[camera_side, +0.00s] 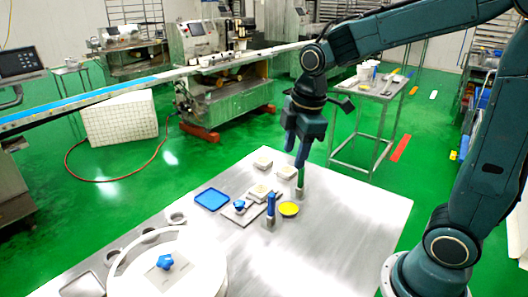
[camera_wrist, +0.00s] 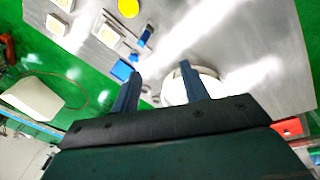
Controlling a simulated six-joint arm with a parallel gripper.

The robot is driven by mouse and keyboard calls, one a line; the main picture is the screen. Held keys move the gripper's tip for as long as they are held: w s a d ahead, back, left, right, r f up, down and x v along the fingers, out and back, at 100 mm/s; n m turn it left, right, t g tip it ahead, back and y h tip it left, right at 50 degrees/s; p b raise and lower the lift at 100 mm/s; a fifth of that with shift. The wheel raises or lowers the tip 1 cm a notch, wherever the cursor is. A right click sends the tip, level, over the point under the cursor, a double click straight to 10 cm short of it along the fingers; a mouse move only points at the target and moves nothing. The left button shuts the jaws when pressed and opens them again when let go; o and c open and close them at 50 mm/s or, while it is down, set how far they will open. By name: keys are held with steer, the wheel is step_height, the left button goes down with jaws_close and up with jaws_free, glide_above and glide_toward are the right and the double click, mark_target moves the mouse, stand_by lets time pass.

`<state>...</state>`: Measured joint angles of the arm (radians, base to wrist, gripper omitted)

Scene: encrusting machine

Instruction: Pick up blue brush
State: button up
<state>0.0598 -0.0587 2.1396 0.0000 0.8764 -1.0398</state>
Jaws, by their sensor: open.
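The blue brush (camera_side: 271,204) stands upright on the metal table, left of the yellow dish (camera_side: 289,208) in the side view. In the wrist view the blue brush (camera_wrist: 147,36) lies beyond my fingertips, near the yellow dish (camera_wrist: 128,7). My gripper (camera_side: 299,157) is above the table, higher than the brush and to its right in the side view. A green-handled item (camera_side: 300,182) stands below it. In the wrist view my gripper (camera_wrist: 160,70) has its two fingers apart with nothing between them.
A blue tray (camera_side: 211,199), a blue-knobbed lid (camera_side: 239,207) and pale square blocks (camera_side: 263,162) sit near the brush. A large white pot (camera_side: 190,272) stands at the table's front. The table's right side (camera_side: 350,230) is clear.

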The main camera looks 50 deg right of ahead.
mark_target(271, 195)
steer(key=w+f+n, duration=0.2)
steer(key=f, duration=0.1)
steer(key=w+d+f+n+g, duration=0.1)
steer(key=w+f+n, duration=0.1)
steer(key=w+f, duration=0.1)
steer(key=w+d+f+n+g, duration=0.1)
steer(key=w+f+n, duration=0.1)
steer(key=w+f, duration=0.1)
steer(key=shift+n, duration=0.4)
steer(key=shift+f, duration=4.35)
steer(key=shift+s+f, duration=0.1)
steer(key=shift+d+f, duration=0.1)
steer(key=shift+f, duration=2.45)
steer(key=shift+c, duration=0.5)
jaws_close()
